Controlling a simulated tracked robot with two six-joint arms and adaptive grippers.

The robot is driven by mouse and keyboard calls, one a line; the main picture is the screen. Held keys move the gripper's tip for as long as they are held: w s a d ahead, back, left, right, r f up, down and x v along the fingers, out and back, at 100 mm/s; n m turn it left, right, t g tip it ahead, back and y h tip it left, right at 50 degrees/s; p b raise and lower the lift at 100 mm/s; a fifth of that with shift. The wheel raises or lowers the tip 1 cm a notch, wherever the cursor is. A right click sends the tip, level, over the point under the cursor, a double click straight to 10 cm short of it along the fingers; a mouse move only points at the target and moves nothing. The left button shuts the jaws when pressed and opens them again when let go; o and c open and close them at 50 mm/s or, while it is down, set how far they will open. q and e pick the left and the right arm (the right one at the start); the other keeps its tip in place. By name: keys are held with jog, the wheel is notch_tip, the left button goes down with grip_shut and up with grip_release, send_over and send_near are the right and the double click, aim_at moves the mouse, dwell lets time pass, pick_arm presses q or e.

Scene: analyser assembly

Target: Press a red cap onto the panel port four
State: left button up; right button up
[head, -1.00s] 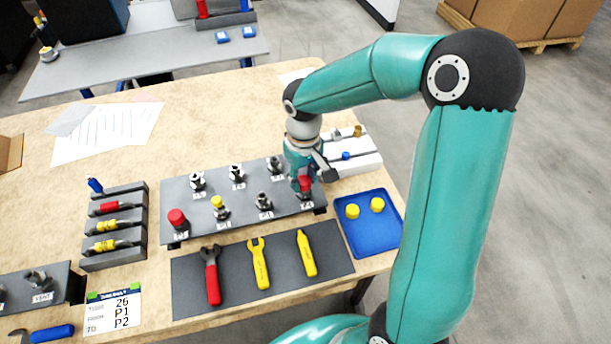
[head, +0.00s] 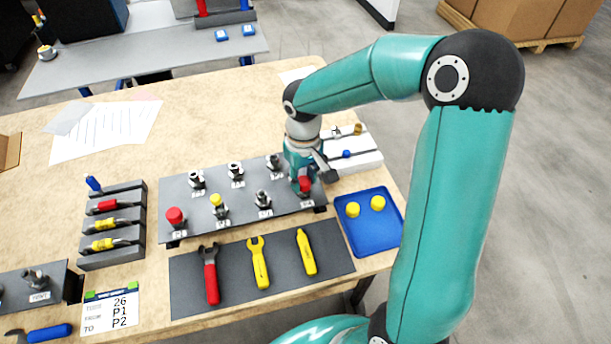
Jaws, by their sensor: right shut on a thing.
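The grey panel (head: 240,202) stands on the wooden table with several metal ports in two rows. My right gripper (head: 303,182) points down at the panel's front right port and is shut on a red cap (head: 305,185). The cap is at the top of that port, whose label shows just below it; I cannot tell whether it is fully seated. Another red cap (head: 175,217) sits on the front left port, and a yellow cap (head: 216,200) sits on the port beside it. My left gripper is not in view.
A blue tray (head: 372,235) with two yellow caps lies right of the panel. A dark mat (head: 185,290) with a red wrench and yellow tools lies in front. A tool rack (head: 115,262) stands left. A white block (head: 368,163) is behind the gripper.

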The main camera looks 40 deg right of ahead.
jog(key=shift+f+b, duration=0.45)
jog(key=shift+f, duration=0.15)
jog(key=o, duration=0.8)
notch_tip(320, 180, up, 12)
jog(key=shift+f, duration=0.1)
dwell(0.3)
